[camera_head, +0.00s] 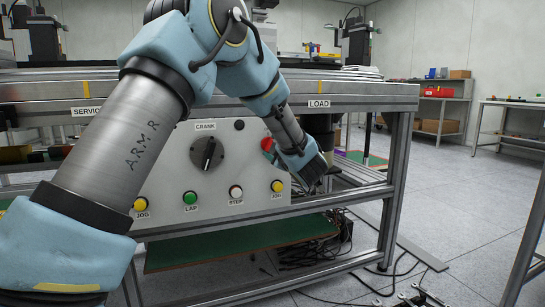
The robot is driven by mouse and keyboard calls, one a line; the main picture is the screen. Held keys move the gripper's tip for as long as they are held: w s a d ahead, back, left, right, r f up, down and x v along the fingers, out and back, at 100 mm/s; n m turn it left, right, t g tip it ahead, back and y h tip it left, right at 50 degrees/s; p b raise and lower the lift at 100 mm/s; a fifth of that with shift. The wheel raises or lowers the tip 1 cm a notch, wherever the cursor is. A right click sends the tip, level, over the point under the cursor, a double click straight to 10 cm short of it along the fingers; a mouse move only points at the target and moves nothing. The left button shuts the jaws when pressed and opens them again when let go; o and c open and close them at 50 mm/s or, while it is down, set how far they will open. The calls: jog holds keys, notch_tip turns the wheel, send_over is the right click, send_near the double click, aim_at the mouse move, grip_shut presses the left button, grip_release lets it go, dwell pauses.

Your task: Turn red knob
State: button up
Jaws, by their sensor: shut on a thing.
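The red knob (267,144) is on the light panel under the worktable, to the right of the black crank dial (207,154). Only its left part shows; my wrist covers the rest. My gripper (274,156) is at the knob and shut on it. The fingers are small, dark and mostly hidden behind my wrist, so how far the knob is turned cannot be seen.
The panel has a yellow button at the left (140,204), a green one (190,197), a white one (236,191) and a yellow one (278,186) below the knob. The metal table edge (350,90) runs just above. Cables lie on the floor at right.

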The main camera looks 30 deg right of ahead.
jog(key=shift+f+n+b, duration=0.1)
jog(key=shift+n+b, duration=2.45)
jog(key=shift+n, duration=0.25)
jog(key=o, duration=1.4)
jog(key=s, duration=0.3)
jog(key=s+a+p, duration=0.1)
jog(key=s, duration=0.3)
jog(key=s+p, duration=0.1)
jog(key=s, duration=0.2)
jog(key=shift+s+a, duration=0.2)
jog(key=shift+s, duration=0.15)
